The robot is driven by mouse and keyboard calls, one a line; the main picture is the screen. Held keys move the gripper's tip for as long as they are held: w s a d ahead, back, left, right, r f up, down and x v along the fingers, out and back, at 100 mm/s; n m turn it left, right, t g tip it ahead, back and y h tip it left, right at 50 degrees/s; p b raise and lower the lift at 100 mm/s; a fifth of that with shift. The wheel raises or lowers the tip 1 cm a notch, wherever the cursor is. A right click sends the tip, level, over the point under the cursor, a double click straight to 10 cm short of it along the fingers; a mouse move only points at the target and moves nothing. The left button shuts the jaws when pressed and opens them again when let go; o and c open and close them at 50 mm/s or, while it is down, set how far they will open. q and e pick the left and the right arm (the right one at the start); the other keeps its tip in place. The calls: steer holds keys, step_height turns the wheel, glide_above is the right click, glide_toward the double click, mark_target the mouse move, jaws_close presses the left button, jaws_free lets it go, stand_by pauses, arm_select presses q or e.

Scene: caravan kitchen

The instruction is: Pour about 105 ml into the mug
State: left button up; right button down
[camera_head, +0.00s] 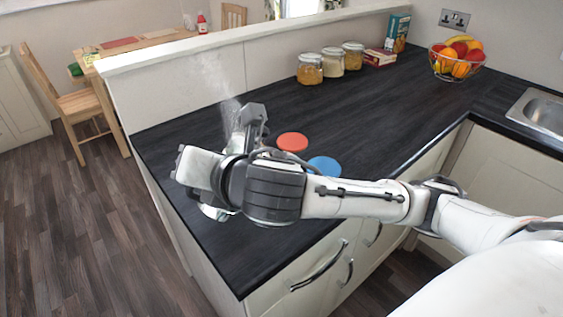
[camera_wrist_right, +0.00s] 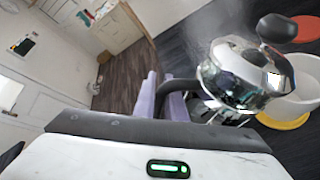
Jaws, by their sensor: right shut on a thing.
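In the wrist view my right gripper (camera_wrist_right: 168,100) is shut on the dark handle of a shiny metal kettle (camera_wrist_right: 240,78), which has a black lid knob. A white round vessel, seemingly the mug (camera_wrist_right: 304,88), shows partly behind the kettle at the right edge, by a yellow coaster (camera_wrist_right: 284,121). The kettle's spout and any stream are not clear, nor is its exact tilt. In the head view my right arm hides most of the kettle and the mug, above the near end of the counter. Faint steam rises there. My left gripper is out of view.
A red coaster (camera_head: 292,142) and a blue coaster (camera_head: 325,166) lie bare on the dark counter (camera_head: 390,110). Several jars (camera_head: 331,61), boxes (camera_head: 398,33) and a fruit basket (camera_head: 456,62) stand at the back. A low wall (camera_head: 190,86) edges the counter.

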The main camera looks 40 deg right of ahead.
steer(key=shift+d+r+m+y, duration=0.3)
steer(key=shift+r+m+y, duration=0.1)
steer(key=shift+r, duration=0.2)
steer(key=shift+d+r+m+y+b, duration=0.2)
steer(key=shift+r+m+b, duration=0.1)
steer(key=shift+r, duration=0.2)
steer(key=shift+d+r+m+y+b, duration=0.2)
steer(key=shift+r+m+b, duration=0.1)
steer(key=shift+r, duration=0.2)
steer(key=shift+d+r+m+y+b, duration=0.15)
steer(key=shift+d+m+y+b, duration=0.45)
steer(key=shift+b, duration=0.9)
steer(key=shift+r, duration=0.25)
steer(key=shift+d+r+m+t+y+b, duration=0.3)
steer(key=shift+d+r+m+b, duration=0.25)
steer(key=shift+r+m+b, duration=0.25)
steer(key=shift+f, duration=0.1)
